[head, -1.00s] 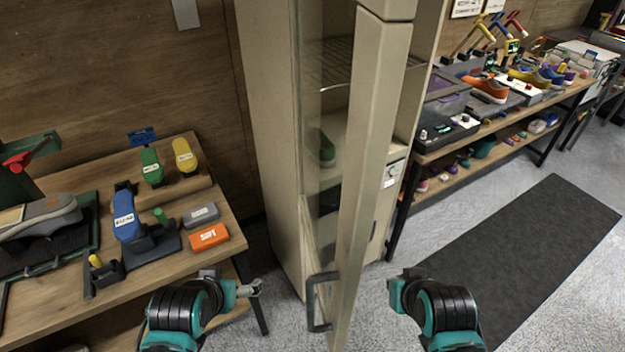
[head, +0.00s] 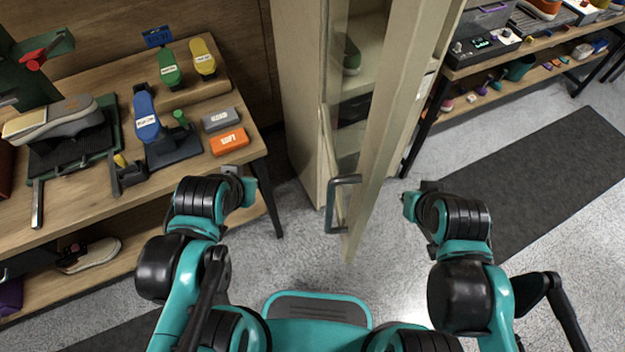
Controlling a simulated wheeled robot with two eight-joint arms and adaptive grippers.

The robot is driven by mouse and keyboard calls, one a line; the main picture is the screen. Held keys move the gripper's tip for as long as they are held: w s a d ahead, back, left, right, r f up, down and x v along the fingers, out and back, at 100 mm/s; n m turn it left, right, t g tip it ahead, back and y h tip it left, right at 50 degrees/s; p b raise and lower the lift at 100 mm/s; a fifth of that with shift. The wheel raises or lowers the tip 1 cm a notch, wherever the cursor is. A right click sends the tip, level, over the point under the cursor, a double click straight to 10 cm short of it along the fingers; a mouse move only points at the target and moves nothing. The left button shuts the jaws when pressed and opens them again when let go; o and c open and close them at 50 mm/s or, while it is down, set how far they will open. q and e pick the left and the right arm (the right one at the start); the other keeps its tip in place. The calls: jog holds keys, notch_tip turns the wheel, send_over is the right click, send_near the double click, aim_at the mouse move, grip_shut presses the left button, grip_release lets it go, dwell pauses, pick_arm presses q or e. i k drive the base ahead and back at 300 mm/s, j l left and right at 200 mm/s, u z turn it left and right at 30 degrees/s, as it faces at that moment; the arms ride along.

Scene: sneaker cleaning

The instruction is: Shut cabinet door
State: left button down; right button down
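The tall beige cabinet (head: 300,95) stands at the centre of the head view. Its glass-panelled door (head: 395,125) stands open, swung out toward me, seen nearly edge-on. A dark bar handle (head: 335,205) sits low on the door. My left gripper (head: 240,178) is left of the handle, apart from it, near the left table's front corner. My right gripper (head: 428,186) is right of the door and apart from it. The arm links hide most of both grippers, so their fingers cannot be made out. A green shoe (head: 351,57) shows inside the cabinet through the glass.
The left wooden table (head: 75,205) holds a grey sneaker (head: 60,118), brushes, an orange box (head: 229,141) and a grey box (head: 220,119). A shelf table (head: 500,65) stands at the right. A dark mat (head: 560,170) lies on the grey floor, which is clear around the door's lower end.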

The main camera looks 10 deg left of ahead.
aim_at(414, 29)
jog(key=k+j+z, duration=0.15)
jog(key=j, duration=0.2)
jog(key=k+j+z, duration=0.15)
jog(key=j, duration=0.15)
jog(key=k+j+z, duration=0.15)
jog(key=j, duration=0.15)
jog(key=j+u, duration=0.15)
jog(key=j, duration=0.35)
